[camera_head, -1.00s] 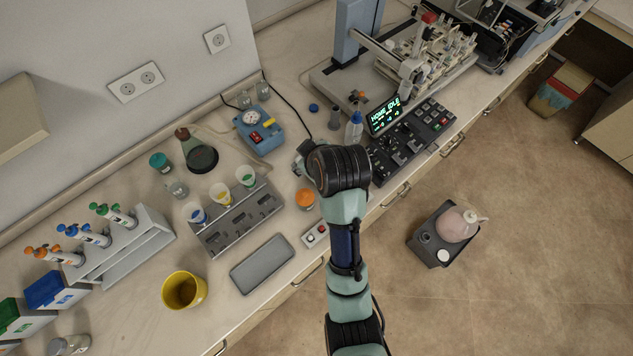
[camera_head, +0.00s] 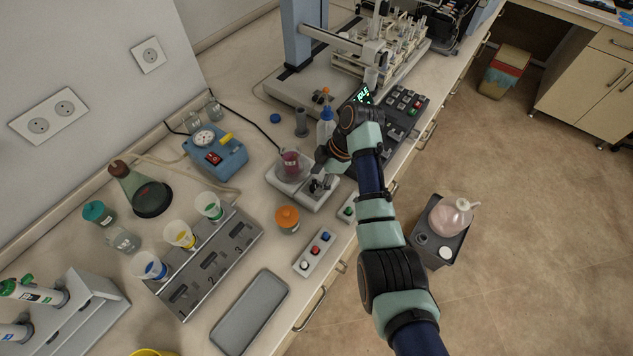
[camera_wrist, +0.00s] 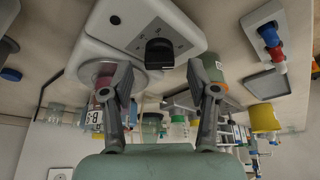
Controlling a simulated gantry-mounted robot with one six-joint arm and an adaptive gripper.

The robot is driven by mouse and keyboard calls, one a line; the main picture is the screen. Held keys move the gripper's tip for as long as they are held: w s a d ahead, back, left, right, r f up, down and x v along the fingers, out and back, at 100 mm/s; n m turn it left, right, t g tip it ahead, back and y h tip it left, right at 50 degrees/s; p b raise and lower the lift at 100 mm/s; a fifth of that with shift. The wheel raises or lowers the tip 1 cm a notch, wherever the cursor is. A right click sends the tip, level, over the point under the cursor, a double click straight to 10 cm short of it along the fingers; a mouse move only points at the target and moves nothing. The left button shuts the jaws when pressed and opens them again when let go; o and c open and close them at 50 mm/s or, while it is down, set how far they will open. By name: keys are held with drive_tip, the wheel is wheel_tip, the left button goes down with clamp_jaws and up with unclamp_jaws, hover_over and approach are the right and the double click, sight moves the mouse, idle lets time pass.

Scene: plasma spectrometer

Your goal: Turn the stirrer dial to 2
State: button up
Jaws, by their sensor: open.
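The white stirrer (camera_head: 309,199) stands on the bench near its front edge, with a glass beaker of dark pink liquid (camera_head: 290,163) on its plate. In the wrist view the stirrer (camera_wrist: 120,22) fills the top, and its black dial (camera_wrist: 160,52) sits on a panel with printed marks. I cannot read the dial's setting. My gripper (camera_head: 322,170) is over the dial end of the stirrer. In the wrist view my gripper (camera_wrist: 158,78) is open, with one finger on each side of the dial in the picture. I see no contact with the dial.
A bottle with a blue cap (camera_head: 326,127) stands close behind my gripper. An orange-capped jar (camera_head: 287,219) and a button box (camera_head: 314,252) are left of the stirrer. The instrument's keypad (camera_head: 405,105) is to the right. A grey tray (camera_head: 250,312) lies at front left.

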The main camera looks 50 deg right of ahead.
drive_tip(key=shift+x, duration=0.75)
clamp_jaws()
drive_tip(key=shift+r, duration=0.1)
drive_tip(key=shift+r+m+p, duration=0.1)
drive_tip(key=shift+m+p, duration=0.2)
drive_tip(key=shift+p, duration=0.25)
